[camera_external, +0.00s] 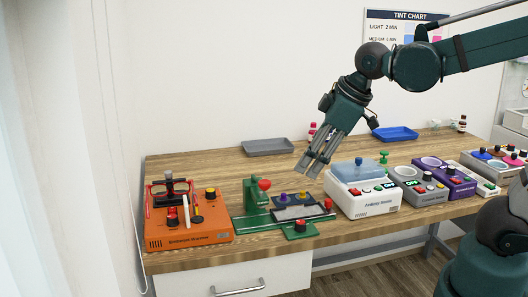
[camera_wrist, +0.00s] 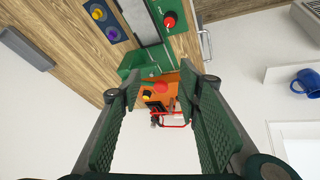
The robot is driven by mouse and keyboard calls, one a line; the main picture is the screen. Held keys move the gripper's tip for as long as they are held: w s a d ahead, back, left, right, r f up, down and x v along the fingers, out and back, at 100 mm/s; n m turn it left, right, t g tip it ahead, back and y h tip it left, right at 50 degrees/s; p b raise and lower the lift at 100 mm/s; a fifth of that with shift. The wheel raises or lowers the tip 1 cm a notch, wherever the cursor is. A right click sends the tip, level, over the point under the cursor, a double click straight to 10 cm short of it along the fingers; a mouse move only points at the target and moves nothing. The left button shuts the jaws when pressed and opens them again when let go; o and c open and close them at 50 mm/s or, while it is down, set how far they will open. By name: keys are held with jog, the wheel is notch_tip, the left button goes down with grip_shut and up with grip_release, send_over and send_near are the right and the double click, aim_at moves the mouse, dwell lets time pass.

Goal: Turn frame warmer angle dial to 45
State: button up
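The orange warmer (camera_external: 190,232) sits at the left end of the wooden bench, with red eyeglass frames (camera_external: 158,188) on top. It carries a yellow-topped black dial (camera_external: 210,193) at its right back and a dark dial with a red part (camera_external: 172,216) near its front. Its label and dial markings are too small to read, so I cannot tell which is the angle dial. My gripper (camera_external: 315,167) is open and empty, above the bench and well to the right of the warmer. In the wrist view the warmer (camera_wrist: 173,79) shows between my gripper's fingers (camera_wrist: 160,115), beyond them.
A green device (camera_external: 272,220) with red knobs stands right of the warmer. A white machine (camera_external: 366,198) with a blue-grey lid and more devices stand further right. A grey tray (camera_external: 268,147) and a blue tray (camera_external: 395,134) lie at the back.

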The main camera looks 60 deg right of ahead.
jog(key=w+r+n+g+p, duration=0.1)
jog(key=w+r+n+p, duration=0.25)
jog(key=w, duration=0.45)
jog(key=n+g+p, duration=0.4)
jog(key=n+p, duration=0.7)
jog(key=n, duration=0.1)
send_over(211, 190)
jog(key=shift+s+f, duration=0.1)
jog(key=shift+f, duration=5.1)
jog(key=shift+f, duration=0.1)
jog(key=shift+f+p, duration=0.3)
jog(key=shift+f, duration=3.45)
jog(key=c, duration=0.9)
